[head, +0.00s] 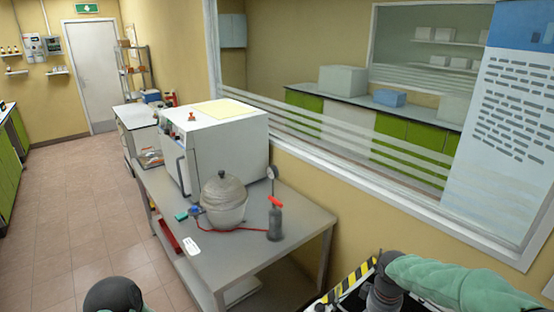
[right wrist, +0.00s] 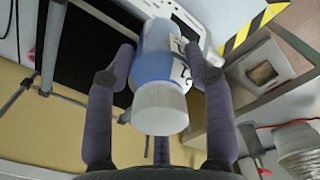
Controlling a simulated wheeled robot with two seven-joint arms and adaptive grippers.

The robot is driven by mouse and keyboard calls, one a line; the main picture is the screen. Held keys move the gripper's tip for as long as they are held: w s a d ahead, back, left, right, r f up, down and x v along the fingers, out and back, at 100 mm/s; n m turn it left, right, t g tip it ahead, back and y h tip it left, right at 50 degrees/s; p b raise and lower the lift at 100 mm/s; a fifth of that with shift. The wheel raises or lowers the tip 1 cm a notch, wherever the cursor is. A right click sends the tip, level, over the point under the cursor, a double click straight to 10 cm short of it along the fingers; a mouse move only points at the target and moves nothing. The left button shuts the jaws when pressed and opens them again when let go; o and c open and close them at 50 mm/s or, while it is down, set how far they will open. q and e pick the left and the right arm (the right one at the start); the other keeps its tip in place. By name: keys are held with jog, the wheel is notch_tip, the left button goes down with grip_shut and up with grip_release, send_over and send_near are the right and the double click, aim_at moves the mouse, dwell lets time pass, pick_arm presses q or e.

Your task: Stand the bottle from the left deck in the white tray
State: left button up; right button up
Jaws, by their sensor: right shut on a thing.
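A bottle (right wrist: 158,66) with a blue body, a pale label with dark print and a ribbed white cap (right wrist: 160,108) is between the dark fingers of my right gripper (right wrist: 160,62) in the right wrist view. The gripper is shut on it, with the cap towards the camera. In the head view my right arm comes in at the lower right, and the bottle cannot be made out there. I cannot pick out the white tray or the left deck with certainty. My left gripper is not in view.
A black-and-yellow striped edge (right wrist: 252,27) lies close by the bottle; it also shows in the head view (head: 350,282). A grey table (head: 275,258) holds a white oven-like box (head: 232,146), a round vessel (head: 223,202) and a dark bottle-like device (head: 275,222). Open floor lies left.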

jog(key=s+a+f+m+b, duration=0.1)
jog(key=a+f+m+b, duration=0.2)
jog(key=f, duration=1.1)
jog(key=a+b, duration=0.3)
jog(key=a, duration=0.3)
jog(key=shift+s+a, duration=0.2)
jog(key=shift+s, duration=0.2)
